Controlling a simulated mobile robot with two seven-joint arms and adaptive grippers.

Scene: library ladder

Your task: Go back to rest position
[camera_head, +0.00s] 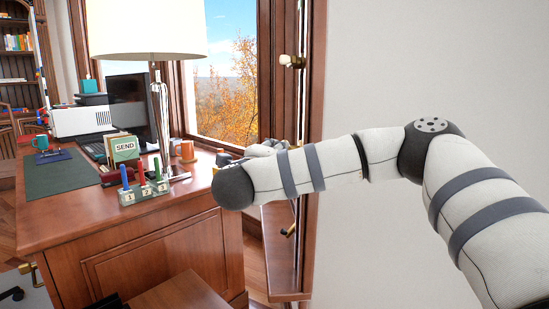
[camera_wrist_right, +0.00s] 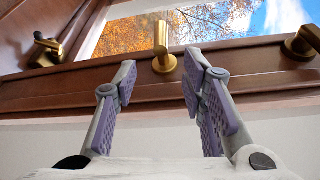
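My right arm (camera_head: 340,162) reaches in from the right, across the wall to the open window (camera_head: 225,70). The right gripper is mostly hidden behind its own wrist in the head view. In the right wrist view the right gripper (camera_wrist_right: 160,72) is open, its two purple-padded fingers apart. A brass window handle (camera_wrist_right: 162,48) shows between the fingertips, on the wooden window frame (camera_wrist_right: 130,90). I see no finger shut on it, and cannot tell how far beyond the fingertips it is. My left gripper is not in view.
A wooden desk (camera_head: 130,215) stands at the left, with a lamp (camera_head: 148,30), a SEND box (camera_head: 124,148), a numbered holder (camera_head: 145,193) and an orange mug (camera_head: 187,151). Another brass handle (camera_wrist_right: 303,42) sits at the right of the wrist view. Bare wall (camera_head: 430,60) fills the right.

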